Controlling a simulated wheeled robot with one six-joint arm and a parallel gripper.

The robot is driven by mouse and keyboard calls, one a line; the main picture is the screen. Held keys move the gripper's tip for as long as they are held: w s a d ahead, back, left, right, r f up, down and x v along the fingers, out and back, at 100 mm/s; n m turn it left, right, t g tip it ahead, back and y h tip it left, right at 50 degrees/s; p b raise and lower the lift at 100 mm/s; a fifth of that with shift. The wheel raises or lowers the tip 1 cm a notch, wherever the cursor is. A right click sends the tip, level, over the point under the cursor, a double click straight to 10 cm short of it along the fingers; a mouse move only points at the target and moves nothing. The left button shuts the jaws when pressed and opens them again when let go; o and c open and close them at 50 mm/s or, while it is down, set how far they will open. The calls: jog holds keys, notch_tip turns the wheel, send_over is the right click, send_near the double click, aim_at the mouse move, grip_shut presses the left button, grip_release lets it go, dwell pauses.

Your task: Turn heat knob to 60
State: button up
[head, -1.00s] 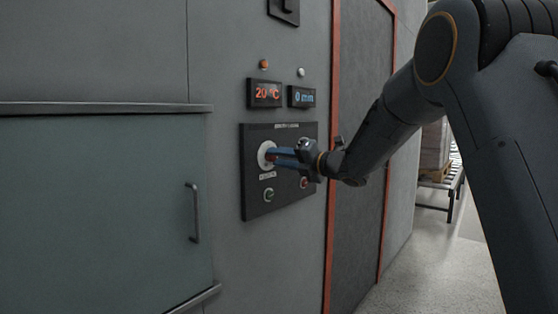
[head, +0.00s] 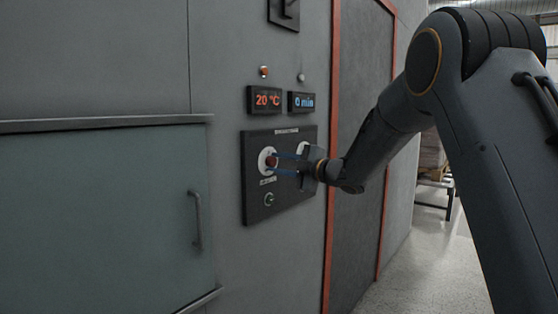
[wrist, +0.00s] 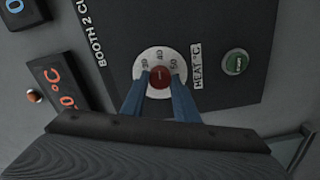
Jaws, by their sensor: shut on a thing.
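The heat knob is a red round knob (wrist: 159,77) on a white numbered dial (wrist: 151,62), beside a label reading HEAT °C. In the head view the knob (head: 271,161) sits at the left of the black control panel (head: 257,208). My gripper (wrist: 160,86) has its two blue fingers shut on the knob, one on each side; it also shows in the head view (head: 274,162). The red temperature display (head: 266,99) above the panel reads 20 °C. The dial numbers 40 and 50 show in the wrist view; other marks are partly hidden.
A blue display (head: 303,102) reads 0 min beside the temperature display. A green button (head: 269,199) sits below the heat knob. A second white dial (head: 302,147) is partly behind my gripper. A handled cabinet door (head: 110,215) is at left.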

jog(key=m+p, duration=0.2)
jog(key=m, duration=0.2)
jog(key=shift+r+m+p, duration=0.1)
jog(key=shift+m+p, duration=0.2)
jog(key=m+p, duration=0.3)
jog(key=m, duration=0.2)
jog(key=shift+m, duration=0.3)
jog(key=m+p, duration=0.3)
jog(key=m, duration=0.2)
jog(key=shift+m+p, duration=1.45)
jog(key=shift+m, duration=1.35)
jog(key=o, duration=1.1)
jog(key=shift+c, duration=0.2)
jog(key=b+v, duration=0.2)
jog(key=v, duration=0.5)
jog(key=shift+s+d+b, duration=0.25)
jog(key=shift+d+b, duration=0.1)
